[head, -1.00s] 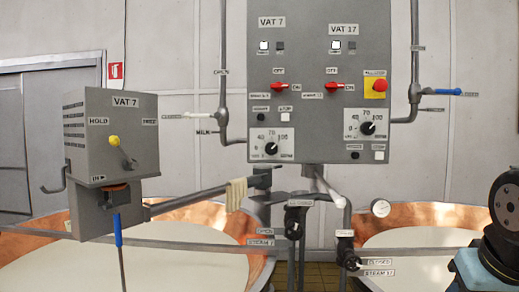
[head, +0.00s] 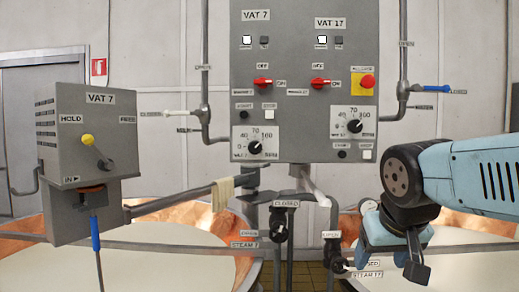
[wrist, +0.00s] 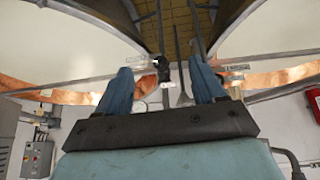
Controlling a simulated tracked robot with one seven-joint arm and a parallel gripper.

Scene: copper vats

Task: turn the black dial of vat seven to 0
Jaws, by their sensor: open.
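The black dial of vat seven (head: 255,147) sits low on the left of the grey control panel (head: 305,100), under the VAT 7 label, on a pale scale plate marked 0, 40, 70 and 100. Its pointer is too small to read surely. A similar black dial of vat 17 (head: 354,126) is to the right and a little higher. My gripper (head: 392,256) is open and empty, below and right of the panel, apart from both dials. The wrist view shows its two blue fingers (wrist: 163,88) spread apart, with no dial between them.
Red switches (head: 263,83) and a red stop button (head: 367,82) are above the dials. A grey VAT 7 box (head: 90,150) stands at left. Pipes with valves (head: 278,225) and a cloth (head: 222,192) lie below the panel, between the copper vats.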

